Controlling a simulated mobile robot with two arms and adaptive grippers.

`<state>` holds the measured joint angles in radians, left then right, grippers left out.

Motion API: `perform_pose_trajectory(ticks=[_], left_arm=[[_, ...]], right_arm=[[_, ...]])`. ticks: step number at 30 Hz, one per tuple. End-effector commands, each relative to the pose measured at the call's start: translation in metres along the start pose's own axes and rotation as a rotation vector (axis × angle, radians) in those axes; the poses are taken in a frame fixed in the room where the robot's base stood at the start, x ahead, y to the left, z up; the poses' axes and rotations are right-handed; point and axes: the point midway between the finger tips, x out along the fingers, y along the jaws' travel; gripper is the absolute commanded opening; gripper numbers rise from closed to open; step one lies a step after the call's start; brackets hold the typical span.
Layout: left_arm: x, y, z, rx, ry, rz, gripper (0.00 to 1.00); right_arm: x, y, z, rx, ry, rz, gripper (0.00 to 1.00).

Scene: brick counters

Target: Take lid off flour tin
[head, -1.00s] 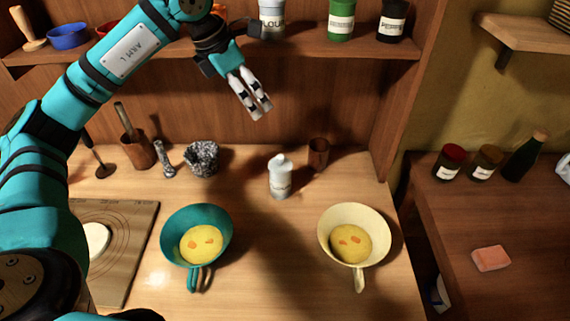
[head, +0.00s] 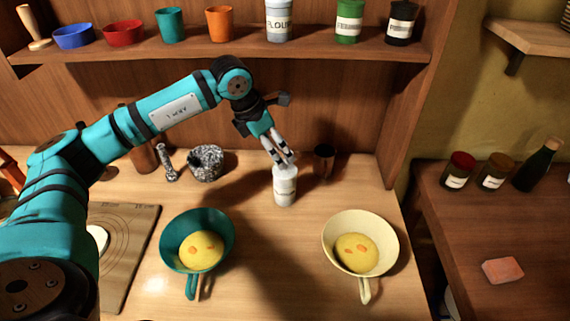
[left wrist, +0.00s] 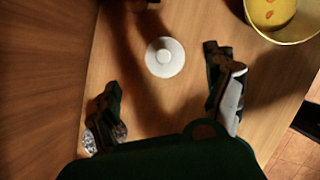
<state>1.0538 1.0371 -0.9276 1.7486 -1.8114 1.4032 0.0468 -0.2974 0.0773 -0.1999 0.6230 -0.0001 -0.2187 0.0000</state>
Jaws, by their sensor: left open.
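A white tin labelled FLOUR (head: 279,22) stands on the shelf; its top is cut off by the picture edge. A smaller white container (head: 286,189) with a label too small to read stands upright on the counter. Its round white top (left wrist: 165,57) shows from above in the left wrist view. My left gripper (head: 284,159) points down just above this container, partly hiding its top. In the left wrist view the gripper's (left wrist: 165,82) fingers are wide apart with nothing held, and the round top lies between and slightly beyond them. My right gripper is not in view.
A brown cup (head: 324,162) stands close right of the white container. A stone mortar (head: 206,163) is to its left. A teal pan (head: 170,240) and a cream pan (head: 390,238) with yellow contents are in front. Shelf jars include a green one (head: 348,22).

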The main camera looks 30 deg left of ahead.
Motion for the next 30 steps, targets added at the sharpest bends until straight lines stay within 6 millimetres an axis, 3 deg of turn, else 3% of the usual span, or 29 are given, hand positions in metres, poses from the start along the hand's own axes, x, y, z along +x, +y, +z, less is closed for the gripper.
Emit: perform_pose_trajectory(ticks=[10,18,26,30], left_arm=[[0.028,-0.003,0.003,0.0,0.003,-0.002,0.86],[0.065,-0.006,0.004,-0.001,0.001,-0.001,0.86],[0.069,-0.005,0.003,0.0,0.0,0.0,0.86],[0.069,-0.005,0.003,0.0,0.0,0.0,0.69]], right_arm=[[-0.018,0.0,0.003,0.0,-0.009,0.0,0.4],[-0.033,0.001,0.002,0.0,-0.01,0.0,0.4],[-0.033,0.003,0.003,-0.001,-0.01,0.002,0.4],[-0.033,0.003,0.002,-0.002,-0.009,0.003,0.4]])
